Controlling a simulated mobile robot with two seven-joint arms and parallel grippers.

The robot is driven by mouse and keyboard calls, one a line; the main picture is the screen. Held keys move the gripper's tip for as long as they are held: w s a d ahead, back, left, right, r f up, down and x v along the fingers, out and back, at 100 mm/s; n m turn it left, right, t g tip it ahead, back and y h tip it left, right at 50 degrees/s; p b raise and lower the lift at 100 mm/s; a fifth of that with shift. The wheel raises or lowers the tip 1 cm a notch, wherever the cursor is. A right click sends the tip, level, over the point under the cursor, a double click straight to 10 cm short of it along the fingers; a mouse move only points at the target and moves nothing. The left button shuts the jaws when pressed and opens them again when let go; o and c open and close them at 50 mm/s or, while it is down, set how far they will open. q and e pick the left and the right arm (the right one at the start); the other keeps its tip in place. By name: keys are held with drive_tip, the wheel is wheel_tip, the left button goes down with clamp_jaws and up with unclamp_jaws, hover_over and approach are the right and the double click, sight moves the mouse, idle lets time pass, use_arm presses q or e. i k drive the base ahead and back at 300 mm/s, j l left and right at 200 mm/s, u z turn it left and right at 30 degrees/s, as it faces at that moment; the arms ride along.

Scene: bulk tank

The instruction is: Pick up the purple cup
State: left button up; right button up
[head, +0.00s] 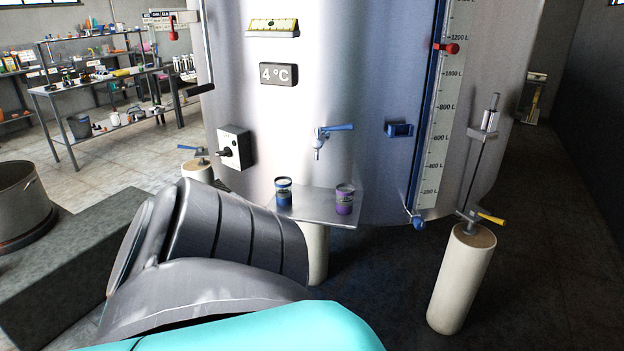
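The purple cup (344,199) stands upright on the right part of a small metal shelf (318,212) at the front of the steel tank. A blue cup (283,191) stands on the same shelf to its left, apart from it. A tap with a blue handle (335,128) sits on the tank wall above the shelf, between the two cups. A large grey and turquoise part of my own body fills the lower left and hides the floor there. Neither gripper shows in the head view.
The steel tank (290,110) fills the middle, with a level scale (441,125) on its right side. A pale post with a yellow handle (461,277) stands at the right. Shelves with many items (110,90) stand far left. Dark floor is clear between shelf and post.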

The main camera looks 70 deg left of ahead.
sight(345, 200)
drive_tip(key=u, duration=2.1)
drive_tip(key=i+j+z, duration=0.15)
drive_tip(key=i+j, duration=0.15)
drive_tip(key=i+j+z, duration=0.15)
drive_tip(key=j, duration=0.35)
drive_tip(key=i, duration=0.1)
